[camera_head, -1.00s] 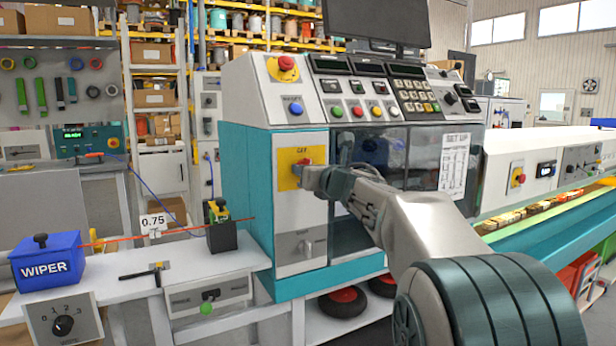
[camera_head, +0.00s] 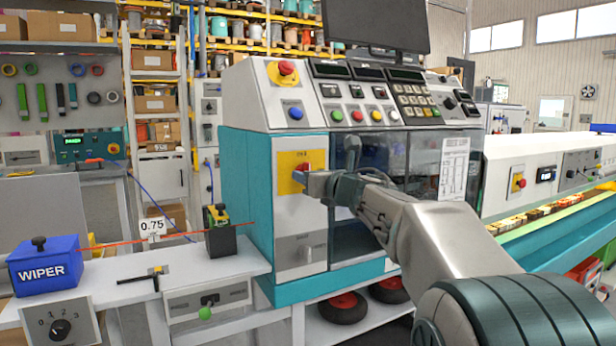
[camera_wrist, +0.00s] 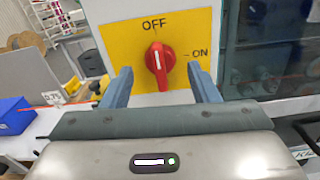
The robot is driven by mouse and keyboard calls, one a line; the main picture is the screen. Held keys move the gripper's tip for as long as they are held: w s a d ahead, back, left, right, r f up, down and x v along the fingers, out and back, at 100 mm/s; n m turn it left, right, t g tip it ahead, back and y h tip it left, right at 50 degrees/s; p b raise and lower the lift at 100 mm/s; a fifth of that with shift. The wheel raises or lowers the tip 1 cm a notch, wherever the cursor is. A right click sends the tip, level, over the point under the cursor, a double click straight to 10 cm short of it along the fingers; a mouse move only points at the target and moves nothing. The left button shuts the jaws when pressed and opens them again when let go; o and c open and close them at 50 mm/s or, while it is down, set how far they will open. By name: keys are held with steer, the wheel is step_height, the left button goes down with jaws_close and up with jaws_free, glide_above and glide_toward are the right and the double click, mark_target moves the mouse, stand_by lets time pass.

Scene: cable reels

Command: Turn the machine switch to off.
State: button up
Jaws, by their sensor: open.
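The machine switch is a red rotary knob (camera_wrist: 160,58) on a yellow plate (camera_wrist: 115,38) marked OFF at the top and ON at the right. The white line on the knob stands about upright, in line with OFF. In the head view the knob (camera_head: 303,168) is partly hidden by my gripper (camera_head: 308,181), which is at the front panel of the machine. In the wrist view my gripper (camera_wrist: 162,84) is open, with one blue-grey finger on each side of the knob. Both fingers look apart from the knob, with nothing between them but the knob.
Above the plate are a red emergency button (camera_head: 287,68) and a blue button (camera_head: 295,113). A grey lower knob (camera_head: 308,246) is on the same panel. A blue WIPER box (camera_head: 45,268) and an orange cable (camera_head: 150,237) are at the left.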

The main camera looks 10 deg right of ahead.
steer(key=b+v, duration=0.1)
steer(key=v, duration=0.4)
steer(key=shift+s+d, duration=0.1)
steer(key=shift+s, duration=0.15)
steer(key=s+d+f+m+g+h+p, duration=0.2)
steer(key=s+d+m+h+p, duration=0.25)
steer(key=m, duration=0.75)
steer(key=s+d+f+m+g+h+p, duration=0.15)
steer(key=s+m+h+p, duration=0.4)
steer(key=m, duration=0.65)
steer(key=s+a+f+m+g+y+p, duration=0.1)
steer(key=s+a+f+m+g+p, duration=0.1)
steer(key=s+m, duration=0.3)
steer(key=s+a+f+m+g+y+p, duration=0.2)
steer(key=s+f+m+g+p, duration=0.2)
steer(key=s, duration=0.6)
steer(key=s+a+f+m+g+y+p, duration=0.1)
steer(key=s+a+f+m+g+p, duration=0.2)
steer(key=s+f+m+g+p, duration=0.1)
steer(key=s+f+m+g, duration=0.1)
steer(key=s+m, duration=0.1)
steer(key=s, duration=0.1)
steer(key=shift+s, duration=0.25)
